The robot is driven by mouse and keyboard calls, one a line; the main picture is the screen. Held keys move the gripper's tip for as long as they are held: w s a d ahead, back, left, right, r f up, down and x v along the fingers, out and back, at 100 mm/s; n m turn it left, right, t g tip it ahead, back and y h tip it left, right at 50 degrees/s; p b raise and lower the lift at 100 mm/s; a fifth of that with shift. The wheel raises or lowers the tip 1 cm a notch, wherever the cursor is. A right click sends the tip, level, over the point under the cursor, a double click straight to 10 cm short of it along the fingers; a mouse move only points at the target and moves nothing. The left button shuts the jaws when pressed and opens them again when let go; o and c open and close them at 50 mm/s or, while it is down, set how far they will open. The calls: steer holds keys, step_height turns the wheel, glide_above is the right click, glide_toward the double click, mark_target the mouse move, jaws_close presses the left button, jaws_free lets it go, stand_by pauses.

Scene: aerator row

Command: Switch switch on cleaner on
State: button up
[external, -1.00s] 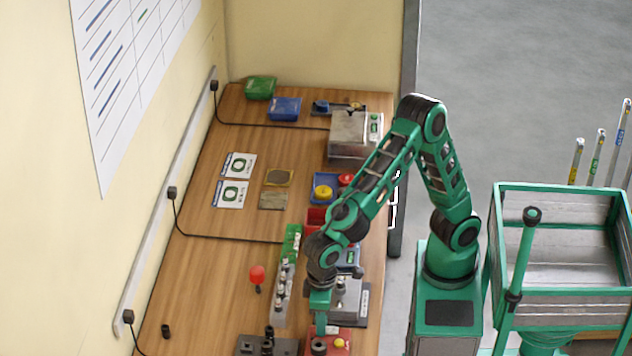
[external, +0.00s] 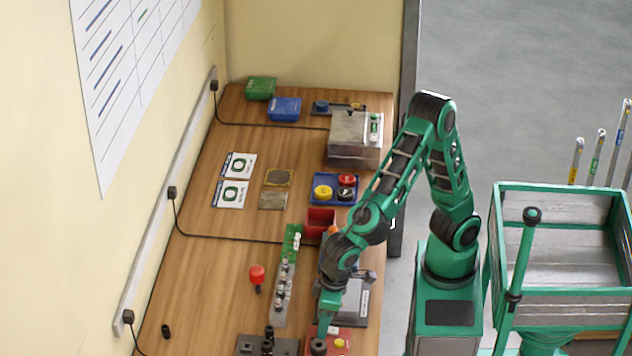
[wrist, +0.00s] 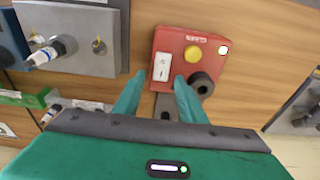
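The cleaner is a red box (wrist: 203,50) with a printed label in the wrist view. On its face are a white rocker switch (wrist: 162,67), a round yellow button (wrist: 193,54), a dark round knob (wrist: 201,84) and a small pale greenish lamp (wrist: 223,49) that looks bright. My gripper (wrist: 159,80) is open and empty, its green fingertips apart at the lower end of the white switch. Contact cannot be told. In the external view the red box (external: 338,347) is at the bottom edge, partly hidden by my gripper (external: 320,340).
A grey metal box (wrist: 75,45) with a fitting stands left of the red box in the wrist view. The external view shows a grey rack (external: 281,290), a red knobbed stick (external: 257,275) and a dark fixture (external: 267,345) to the left.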

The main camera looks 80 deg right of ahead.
steer(key=shift+r, duration=0.1)
step_height(320, 180, up, 10)
steer(key=s, duration=0.1)
steer(key=shift+s+r, duration=0.25)
steer(key=shift+d, duration=0.1)
stand_by(0.3)
